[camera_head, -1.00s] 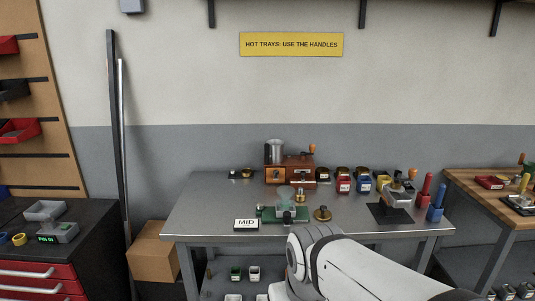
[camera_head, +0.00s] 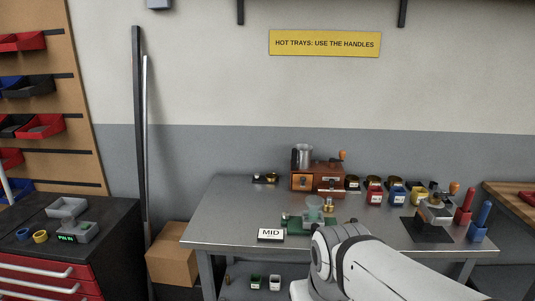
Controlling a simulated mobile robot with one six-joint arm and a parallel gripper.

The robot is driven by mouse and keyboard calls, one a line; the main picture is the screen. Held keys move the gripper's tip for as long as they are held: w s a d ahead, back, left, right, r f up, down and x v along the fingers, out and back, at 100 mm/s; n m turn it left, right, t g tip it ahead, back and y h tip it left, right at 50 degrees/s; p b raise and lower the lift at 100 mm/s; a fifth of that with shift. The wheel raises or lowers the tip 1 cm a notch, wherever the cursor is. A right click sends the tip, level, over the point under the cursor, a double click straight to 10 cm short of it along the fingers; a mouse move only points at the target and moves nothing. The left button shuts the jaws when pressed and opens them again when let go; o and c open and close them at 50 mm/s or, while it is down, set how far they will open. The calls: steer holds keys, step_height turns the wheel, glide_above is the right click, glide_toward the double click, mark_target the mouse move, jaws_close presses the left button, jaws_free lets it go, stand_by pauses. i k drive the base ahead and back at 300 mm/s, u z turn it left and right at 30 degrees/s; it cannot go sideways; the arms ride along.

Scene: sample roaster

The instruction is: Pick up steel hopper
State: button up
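A steel cylinder that looks like the steel hopper (camera_head: 303,156) stands upright on top of the left part of a copper-brown wooden machine (camera_head: 328,182) at the back of the grey metal table. My white arm reaches in from the bottom right, in front of the table. Its bent joint covers part of the table's front edge. My gripper cannot be made out; it is hidden behind the arm or out of frame. Nothing is seen touching the hopper.
On the grey table (camera_head: 225,213) stand a MID sign (camera_head: 271,235), a green scale-like device (camera_head: 296,222), red (camera_head: 374,196) and blue (camera_head: 396,194) containers, and a dark mat (camera_head: 410,228) with a metal device. A drawer cabinet (camera_head: 40,262) is at left. The table's left part is clear.

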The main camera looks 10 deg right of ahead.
mark_target(302, 153)
steer(key=i, duration=1.4)
steer(key=z, duration=0.05)
